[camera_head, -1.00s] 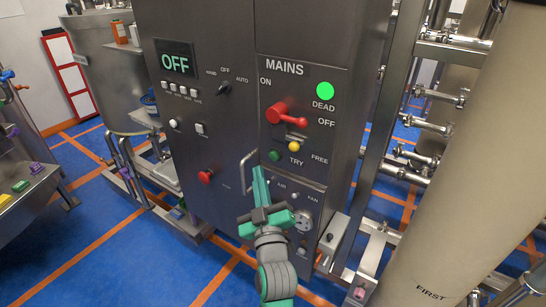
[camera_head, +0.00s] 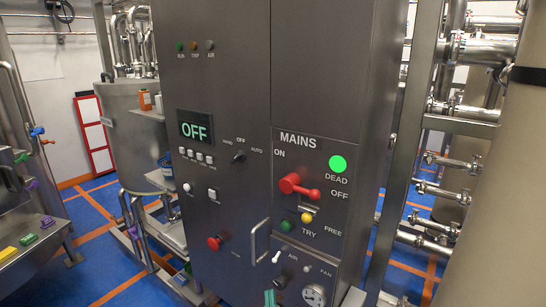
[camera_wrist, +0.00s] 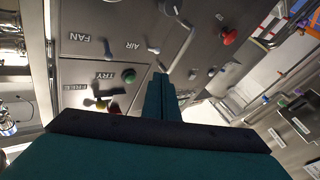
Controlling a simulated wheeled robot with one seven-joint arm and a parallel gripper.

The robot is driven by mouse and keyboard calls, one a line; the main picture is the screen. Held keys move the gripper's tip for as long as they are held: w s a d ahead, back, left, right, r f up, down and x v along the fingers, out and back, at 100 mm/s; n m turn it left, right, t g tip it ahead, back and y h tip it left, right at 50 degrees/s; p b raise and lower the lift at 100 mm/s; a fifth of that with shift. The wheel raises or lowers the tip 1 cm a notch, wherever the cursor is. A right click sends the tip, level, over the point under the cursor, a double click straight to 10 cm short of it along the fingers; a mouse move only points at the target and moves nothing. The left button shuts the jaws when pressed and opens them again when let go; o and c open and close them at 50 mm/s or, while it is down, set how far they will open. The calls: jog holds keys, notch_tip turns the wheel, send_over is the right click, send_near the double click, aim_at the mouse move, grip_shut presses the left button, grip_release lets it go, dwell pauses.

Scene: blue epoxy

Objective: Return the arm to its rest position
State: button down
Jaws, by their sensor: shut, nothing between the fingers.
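My gripper (camera_wrist: 160,100) shows in the wrist view as two teal fingers pressed together, with nothing between them. In the head view only the tip of my gripper (camera_head: 269,298) shows at the bottom edge, in front of the grey control cabinet (camera_head: 225,90). The rest of my arm is out of that view. In the wrist view the cabinet's front lies beyond the fingers, with the green TRY button (camera_wrist: 129,76) and the AIR and FAN labels. I cannot tell the exact gap between fingertips and panel.
The cabinet has a red mains handle (camera_head: 298,187), a yellow knob (camera_head: 307,218), a red stop button (camera_head: 215,243) and a protruding door handle (camera_head: 256,240). Steel pipes (camera_head: 450,110) stand at right, a tank (camera_head: 132,130) at left. Blue floor (camera_head: 95,205) is open at left.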

jog(key=s+f+m+g+h, duration=0.1)
jog(key=s+f+m, duration=0.1)
jog(key=s+f, duration=0.6)
jog(key=s+f+m+g, duration=0.1)
jog(key=s+f+g, duration=0.1)
jog(key=s+f, duration=0.6)
jog(key=s+m+g, duration=0.1)
jog(key=s, duration=2.1)
jog(key=shift+d+r+g, duration=0.15)
jog(key=shift+g, duration=0.25)
